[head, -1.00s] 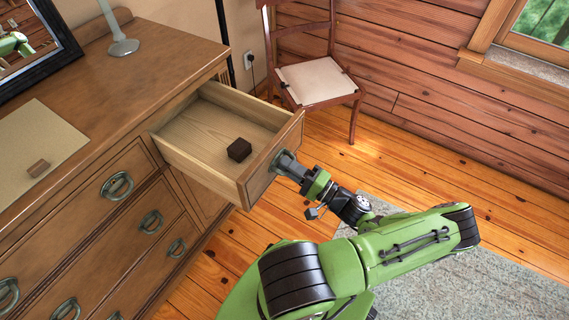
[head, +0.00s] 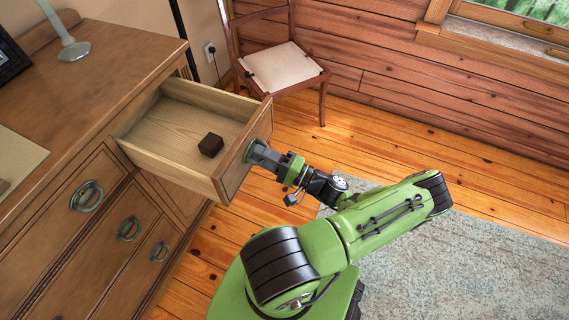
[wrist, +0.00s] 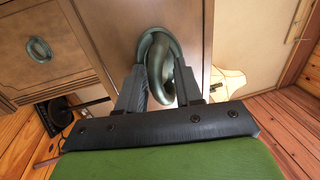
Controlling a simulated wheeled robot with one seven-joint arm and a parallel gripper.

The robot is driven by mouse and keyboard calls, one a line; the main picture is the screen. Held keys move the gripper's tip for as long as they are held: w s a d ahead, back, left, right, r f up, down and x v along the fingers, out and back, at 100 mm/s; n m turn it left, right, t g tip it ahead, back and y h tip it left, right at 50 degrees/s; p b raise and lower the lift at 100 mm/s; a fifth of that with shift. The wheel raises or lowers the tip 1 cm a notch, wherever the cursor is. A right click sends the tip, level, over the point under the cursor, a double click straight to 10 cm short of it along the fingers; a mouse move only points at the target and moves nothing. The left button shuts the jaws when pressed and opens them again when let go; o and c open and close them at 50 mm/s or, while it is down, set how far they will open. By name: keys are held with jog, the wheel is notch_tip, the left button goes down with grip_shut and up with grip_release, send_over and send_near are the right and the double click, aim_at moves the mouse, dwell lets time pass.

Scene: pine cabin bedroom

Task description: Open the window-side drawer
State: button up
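The window-side drawer (head: 187,130) is the top drawer at the right end of the wooden dresser. It stands pulled well out, and a small dark brown box (head: 211,145) lies inside it. My gripper (head: 257,152) is at the drawer's front. In the wrist view, the fingers of my gripper (wrist: 160,92) are on either side of the drawer's green-grey ring handle (wrist: 156,50), with the ring's lower part between them. They look closed on the ring, though the exact contact is partly hidden.
The dresser (head: 110,75) has other shut drawers with ring handles. A chair (head: 283,68) stands behind the open drawer, by the plank wall. The window (head: 520,30) is at the upper right. A grey rug (head: 470,260) lies on the wooden floor at right.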

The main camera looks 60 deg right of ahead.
jog(key=s+f, duration=0.3)
jog(key=s, duration=1.2)
jog(key=shift+s+d+p, duration=0.2)
jog(key=shift+s+p, duration=0.05)
jog(key=shift+p, duration=0.05)
jog(key=shift+w, duration=0.1)
